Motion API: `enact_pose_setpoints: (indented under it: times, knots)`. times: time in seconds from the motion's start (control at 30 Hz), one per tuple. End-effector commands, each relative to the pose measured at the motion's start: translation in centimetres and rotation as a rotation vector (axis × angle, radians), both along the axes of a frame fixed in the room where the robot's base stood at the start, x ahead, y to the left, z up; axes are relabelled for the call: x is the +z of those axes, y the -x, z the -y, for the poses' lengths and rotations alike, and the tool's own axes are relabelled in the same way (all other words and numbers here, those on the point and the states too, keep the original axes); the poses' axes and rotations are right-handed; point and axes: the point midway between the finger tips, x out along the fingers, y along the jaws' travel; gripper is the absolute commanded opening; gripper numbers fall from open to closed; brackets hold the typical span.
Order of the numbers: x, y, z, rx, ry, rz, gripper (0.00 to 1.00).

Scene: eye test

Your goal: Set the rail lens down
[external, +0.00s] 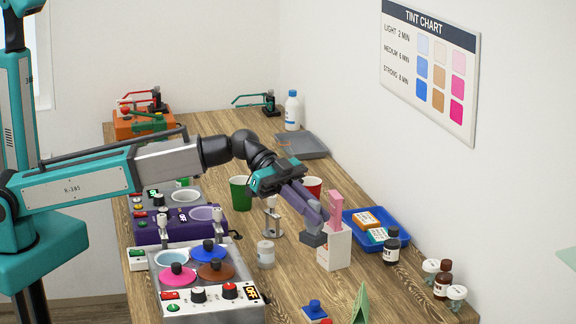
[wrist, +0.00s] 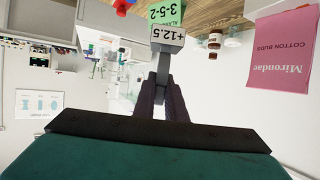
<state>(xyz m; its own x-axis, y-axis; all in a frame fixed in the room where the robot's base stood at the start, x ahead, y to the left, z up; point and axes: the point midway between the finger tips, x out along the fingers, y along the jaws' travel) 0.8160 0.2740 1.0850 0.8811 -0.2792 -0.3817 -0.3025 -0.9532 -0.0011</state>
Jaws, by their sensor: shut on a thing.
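The rail lens shows as a grey block (external: 313,239) at the end of my gripper (external: 310,219) in the external view. The lens points downward, just left of a white box (external: 334,249) with a pink upper part. I cannot tell whether its block touches the wooden table (external: 290,281). No glass disc is visible.
A blue tray (external: 353,217) with small boxes and a dark bottle (external: 392,246) stand to the right. A metal stand (external: 272,219) and a white jar (external: 265,255) stand to the left. A green card (external: 361,304) is in front. Some bare table lies between the jar and card.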

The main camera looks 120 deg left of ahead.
Motion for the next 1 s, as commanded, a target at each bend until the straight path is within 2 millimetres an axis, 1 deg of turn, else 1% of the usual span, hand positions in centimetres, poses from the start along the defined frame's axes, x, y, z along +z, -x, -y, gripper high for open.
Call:
enact_pose_setpoints:
  times: [0.1, 0.27, 0.33, 0.7, 0.83, 1.0]
  knots:
    - [1.2, 0.4, 0.2, -0.041, 0.0, 0.002, 0.0]
    - [2.5, 1.1, 0.5, -0.087, 0.0, 0.001, 0.0]
    - [1.5, 1.1, 0.6, -0.089, 0.003, -0.002, 0.0]
    - [-2.2, 1.1, 0.6, -0.086, 0.001, -0.002, 0.0]
    - [-2.6, 1.1, 0.6, -0.085, 0.001, -0.001, 0.0]
    - [-2.6, 1.1, 0.6, -0.085, 0.001, 0.0, 0.0]
